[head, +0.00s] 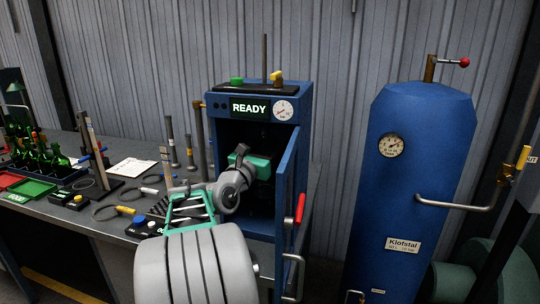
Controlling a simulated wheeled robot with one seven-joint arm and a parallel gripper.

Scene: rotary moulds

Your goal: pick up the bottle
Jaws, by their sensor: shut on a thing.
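My gripper (262,168) is inside the open blue cabinet (225,93), reaching in from the front left. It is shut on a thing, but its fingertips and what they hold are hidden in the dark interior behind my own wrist. I cannot make out a bottle inside the cabinet. Several green bottles (58,158) stand on the bench at the far left, well away from my gripper.
The cabinet door (290,195), with a red handle (300,208), stands open right of my arm. Its display reads READY. A blue tank (415,160) with a projecting pipe stands further right. Upright rods, a green tray (32,187) and cables crowd the bench at left.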

